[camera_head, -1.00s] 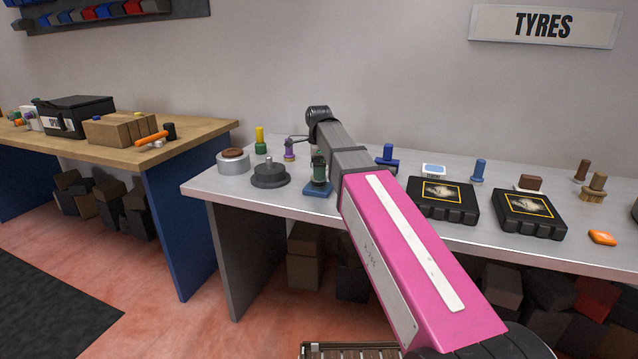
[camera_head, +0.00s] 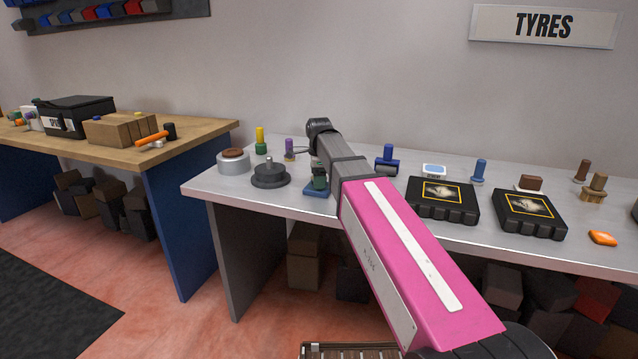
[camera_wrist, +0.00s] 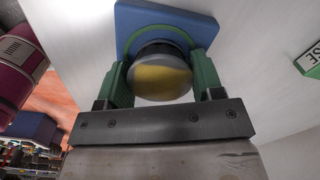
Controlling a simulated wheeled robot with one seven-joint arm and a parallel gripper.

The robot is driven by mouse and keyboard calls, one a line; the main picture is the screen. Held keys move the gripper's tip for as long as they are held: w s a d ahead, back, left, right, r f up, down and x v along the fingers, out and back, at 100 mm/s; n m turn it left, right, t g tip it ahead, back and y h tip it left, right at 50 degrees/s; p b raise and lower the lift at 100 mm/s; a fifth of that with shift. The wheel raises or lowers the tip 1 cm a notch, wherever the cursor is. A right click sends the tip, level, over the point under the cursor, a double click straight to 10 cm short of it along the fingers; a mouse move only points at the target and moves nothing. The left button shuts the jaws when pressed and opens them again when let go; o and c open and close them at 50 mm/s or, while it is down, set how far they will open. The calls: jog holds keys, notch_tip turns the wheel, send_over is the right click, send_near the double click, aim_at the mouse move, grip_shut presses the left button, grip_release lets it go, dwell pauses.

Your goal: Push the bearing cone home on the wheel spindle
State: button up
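In the head view a blue square base (camera_head: 316,191) stands on the grey table, partly hidden by my arm. In the wrist view its blue plate (camera_wrist: 137,22) shows, with a round metal piece (camera_wrist: 163,80) with a yellowish end face in front of it. My gripper (camera_wrist: 163,74) has its green fingers on both sides of this piece, very close to it. Whether they press on it, I cannot tell. My gripper is low over the base in the head view (camera_head: 319,178). I cannot tell for certain which part is the bearing cone or the spindle.
A dark round stand with a short peg (camera_head: 270,176) is close on the left. A light grey ring with a brown top (camera_head: 233,161) and a purple-topped post (camera_head: 290,150) are near. A blue fitting (camera_head: 387,160) and black cases (camera_head: 443,201) are to the right.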

jog(key=c, duration=0.7)
jog(key=shift+r, duration=0.1)
jog(key=shift+c, duration=0.2)
jog(key=shift+r, duration=2.45)
jog(key=shift+r, duration=2)
